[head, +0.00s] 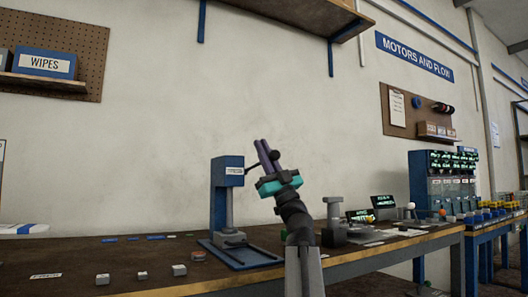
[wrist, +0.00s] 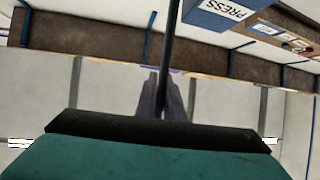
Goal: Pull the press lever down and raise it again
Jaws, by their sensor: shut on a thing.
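The blue press (head: 228,172) stands on the workbench, left of my gripper in the head view. Its column rises from a blue base plate. Its blue head also shows at the top right of the wrist view (wrist: 222,14), with the word PRESS. The press lever (wrist: 171,45) is a thin dark rod that runs down between my fingers in the wrist view. My gripper (head: 262,145) is raised beside the press head with its purple fingers pointing up. It is shut on the lever. The gripped part is mostly hidden by the fingers.
The brown workbench (head: 120,268) carries several small grey blocks with labels at the front left. A grey stand (head: 334,215) and small dark screens stand right of my arm. A shelf (head: 295,12) hangs on the wall above. The air around the press head is clear.

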